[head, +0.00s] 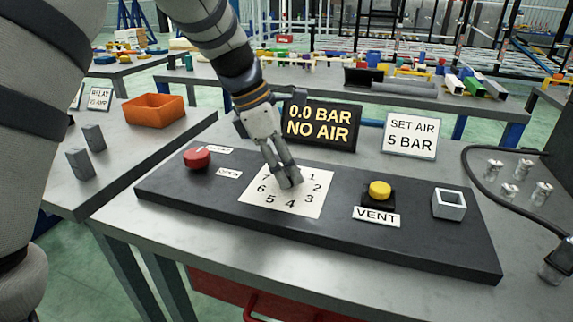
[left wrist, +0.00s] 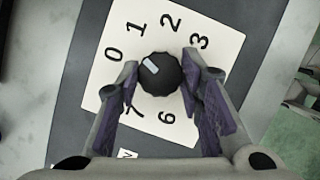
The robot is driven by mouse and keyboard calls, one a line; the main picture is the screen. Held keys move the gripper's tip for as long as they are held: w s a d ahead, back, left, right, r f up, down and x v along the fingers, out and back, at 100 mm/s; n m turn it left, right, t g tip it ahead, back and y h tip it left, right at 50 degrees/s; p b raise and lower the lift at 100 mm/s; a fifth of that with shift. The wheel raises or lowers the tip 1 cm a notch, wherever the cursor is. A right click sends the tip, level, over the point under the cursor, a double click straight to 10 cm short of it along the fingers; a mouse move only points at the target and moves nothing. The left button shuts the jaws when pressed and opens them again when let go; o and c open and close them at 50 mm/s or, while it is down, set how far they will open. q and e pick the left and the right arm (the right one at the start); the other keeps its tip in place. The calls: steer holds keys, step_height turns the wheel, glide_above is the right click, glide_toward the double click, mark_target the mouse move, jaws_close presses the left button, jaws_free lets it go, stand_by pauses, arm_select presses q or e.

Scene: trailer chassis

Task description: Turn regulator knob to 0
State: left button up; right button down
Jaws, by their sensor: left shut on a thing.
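The regulator knob (left wrist: 163,80) is round and black with a pale pointer mark. It sits at the middle of a white dial plate (left wrist: 222,45) with numbers around it. In the left wrist view the mark points up and left, roughly between 0 and 1. My left gripper (head: 289,183) reaches down onto the dial, and in the head view it hides the knob and the 0. In the left wrist view its fingers (left wrist: 160,80) are shut on the knob from both sides. The display (head: 319,124) reads "0.0 BAR NO AIR". My right gripper is not in view.
The black panel (head: 400,250) also carries a red knob (head: 197,157) at left, a yellow VENT button (head: 380,189) and a grey square socket (head: 449,203). A "SET AIR 5 BAR" sign (head: 410,138) stands behind. Metal fittings (head: 508,193) and a black hose lie at right.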

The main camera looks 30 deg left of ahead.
arm_select(q)
steer(key=shift+s+d+n+t+y, duration=0.1)
steer(key=shift+n+t+y, duration=0.25)
steer(key=shift+n, duration=0.8)
steer(key=shift+n+t+y, duration=0.25)
steer(key=shift+n+y, duration=0.1)
steer(key=shift+n, duration=0.8)
steer(key=o, duration=1.2)
steer(key=shift+c, duration=0.2)
steer(key=v, duration=1.2)
